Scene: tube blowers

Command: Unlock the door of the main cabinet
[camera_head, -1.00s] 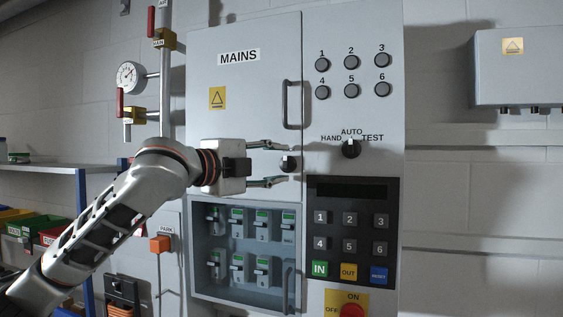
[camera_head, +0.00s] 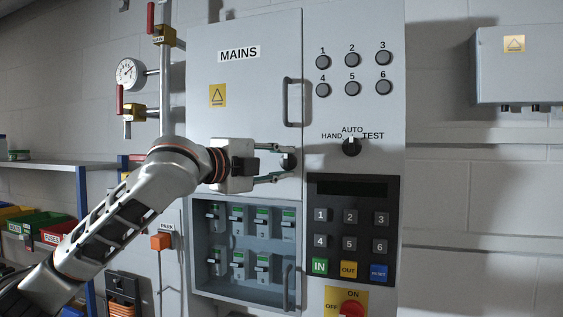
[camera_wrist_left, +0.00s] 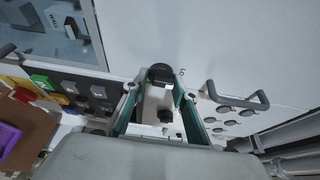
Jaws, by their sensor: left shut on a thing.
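The main cabinet door (camera_head: 240,110) is light grey, marked MAINS, and lies flat in its frame. A small dark lock knob (camera_head: 289,163) sits near its right edge, below the handle (camera_head: 287,103). My left gripper (camera_head: 284,163) comes in from the left, with one finger above and one below the knob, shut on it. In the left wrist view the dark knob (camera_wrist_left: 161,73) is between the fingertips. The fingers partly cover it, and its turn position is hard to read. My right gripper is not in view.
Right of the door are the HAND/AUTO/TEST switch (camera_head: 351,147), several round buttons and a keypad (camera_head: 352,228). Below is a compartment with several breakers (camera_head: 237,266). A pipe with valves and a gauge (camera_head: 130,73) stands close on the left, above my arm.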

